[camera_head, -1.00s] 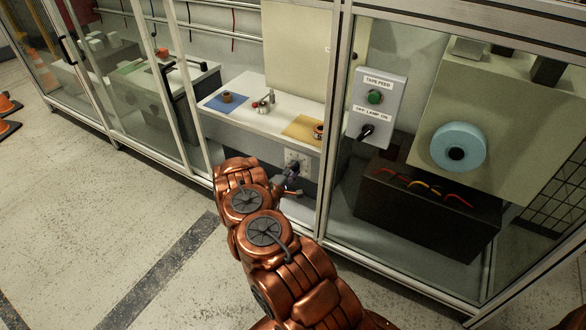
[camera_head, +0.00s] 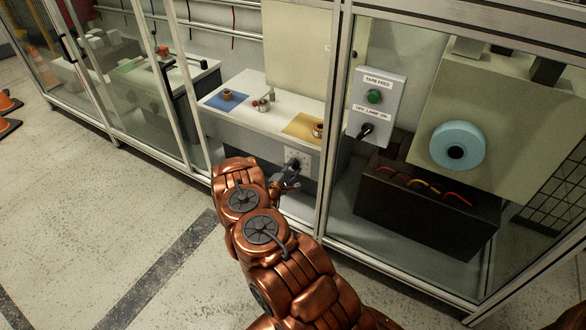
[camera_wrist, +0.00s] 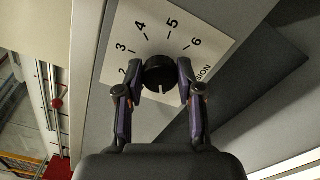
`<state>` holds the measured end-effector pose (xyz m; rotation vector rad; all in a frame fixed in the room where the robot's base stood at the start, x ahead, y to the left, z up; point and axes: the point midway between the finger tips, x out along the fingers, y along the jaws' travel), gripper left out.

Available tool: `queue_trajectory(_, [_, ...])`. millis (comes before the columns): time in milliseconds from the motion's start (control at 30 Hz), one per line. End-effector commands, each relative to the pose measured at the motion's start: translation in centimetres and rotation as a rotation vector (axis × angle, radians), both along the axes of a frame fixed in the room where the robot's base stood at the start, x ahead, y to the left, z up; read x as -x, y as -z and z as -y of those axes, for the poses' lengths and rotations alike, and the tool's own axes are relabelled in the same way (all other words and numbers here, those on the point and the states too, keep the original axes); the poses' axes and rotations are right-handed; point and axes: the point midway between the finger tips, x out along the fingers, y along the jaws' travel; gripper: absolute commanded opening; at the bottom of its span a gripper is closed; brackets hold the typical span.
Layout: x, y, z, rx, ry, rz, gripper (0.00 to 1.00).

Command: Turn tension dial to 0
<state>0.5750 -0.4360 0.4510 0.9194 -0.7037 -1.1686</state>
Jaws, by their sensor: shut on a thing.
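The tension dial is a black round knob (camera_wrist: 160,74) on a white plate (camera_wrist: 206,22) with printed numbers; 2, 3, 4, 5 and 6 and the letters "SION" are readable in the wrist view. The 0 is not visible. A light notch on the knob faces the gripper side, away from the 4 and 5. My gripper (camera_wrist: 160,82) is shut on the knob, one finger on each side. In the head view the dial plate (camera_head: 298,158) sits on the front below the white worktop, and my gripper (camera_head: 290,172) is at it, partly hiding the knob.
The white worktop (camera_head: 262,118) above holds a blue mat (camera_head: 215,102), a yellow mat (camera_head: 298,130) and tape rolls. A metal cabinet post (camera_head: 335,110) stands just right of the dial. A tape feed box (camera_head: 377,105) and a dark box (camera_head: 425,208) are further right.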

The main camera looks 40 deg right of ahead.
Motion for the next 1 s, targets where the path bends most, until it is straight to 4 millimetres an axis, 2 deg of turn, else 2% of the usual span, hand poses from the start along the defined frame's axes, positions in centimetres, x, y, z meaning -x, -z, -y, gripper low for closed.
queue_trajectory(33, [-0.1, 0.0, 0.0, 0.000, -0.002, 0.000, 0.02])
queue_trajectory(67, [-0.1, 0.0, 0.0, 0.000, -0.002, 0.000, 0.40])
queue_trajectory(267, [0.0, 0.0, 0.0, 0.000, -0.001, 0.000, 0.61])
queue_trajectory(667, [0.1, 0.0, -0.4, 0.000, -0.001, 0.000, 0.62])
queue_trajectory(867, [0.8, 0.0, -3.1, -0.001, -0.003, -0.003, 0.62])
queue_trajectory(1000, [1.4, 0.1, -5.8, -0.002, -0.004, -0.002, 0.62])
